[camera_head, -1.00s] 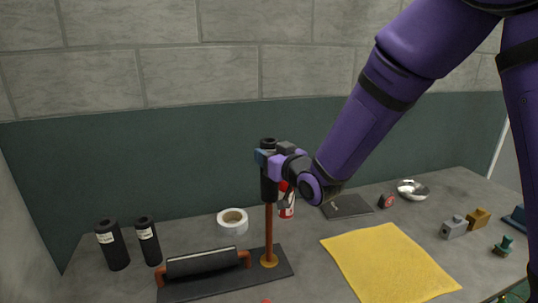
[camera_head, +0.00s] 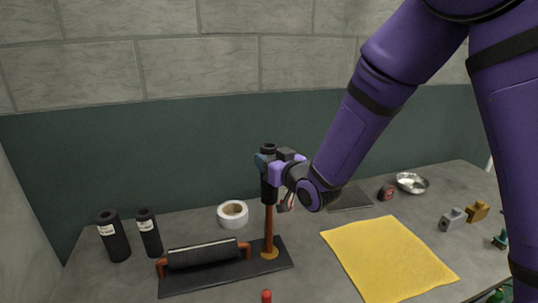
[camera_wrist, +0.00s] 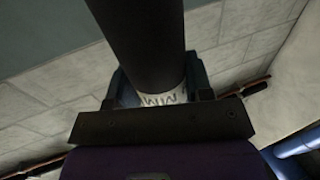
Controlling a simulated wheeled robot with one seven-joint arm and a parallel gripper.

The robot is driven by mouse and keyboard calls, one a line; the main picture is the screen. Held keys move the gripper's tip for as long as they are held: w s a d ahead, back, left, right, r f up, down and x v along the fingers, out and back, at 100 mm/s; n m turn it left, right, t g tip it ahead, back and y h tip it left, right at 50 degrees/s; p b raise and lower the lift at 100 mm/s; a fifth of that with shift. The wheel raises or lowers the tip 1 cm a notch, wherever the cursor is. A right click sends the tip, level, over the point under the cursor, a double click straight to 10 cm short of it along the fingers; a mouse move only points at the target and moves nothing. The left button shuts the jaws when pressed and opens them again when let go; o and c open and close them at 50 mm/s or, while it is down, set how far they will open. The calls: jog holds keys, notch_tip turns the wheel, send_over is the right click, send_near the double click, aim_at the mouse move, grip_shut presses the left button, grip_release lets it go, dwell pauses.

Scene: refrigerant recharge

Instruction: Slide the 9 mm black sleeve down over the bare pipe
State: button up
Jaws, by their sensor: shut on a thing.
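The black sleeve (camera_head: 268,190) stands upright in the head view, in line with the copper pipe (camera_head: 268,226). Its lower end appears to be around the upper part of the pipe, and bare copper shows below it. The pipe rises from a brass-coloured foot (camera_head: 269,253). My gripper (camera_head: 266,161) is shut on the sleeve near its top. In the wrist view the sleeve (camera_wrist: 145,35) runs between my gripper's fingers (camera_wrist: 158,92), with part of a white label (camera_wrist: 162,96) showing; its size figure cannot be read.
A dark base plate (camera_head: 225,283) carries a second, horizontal pipe section with a black sleeve (camera_head: 202,253). Two labelled black sleeves (camera_head: 114,238) (camera_head: 149,235) stand at left. A white tape roll (camera_head: 233,214) is behind. A yellow cloth (camera_head: 388,262) lies right, with a metal bowl (camera_head: 411,183) beyond.

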aim_at(271, 212)
jog(key=shift+f, duration=0.4)
jog(key=shift+f, duration=1.95)
jog(key=shift+f, duration=1.9)
jog(key=shift+f, duration=2.15)
jog(key=shift+f, duration=1.95)
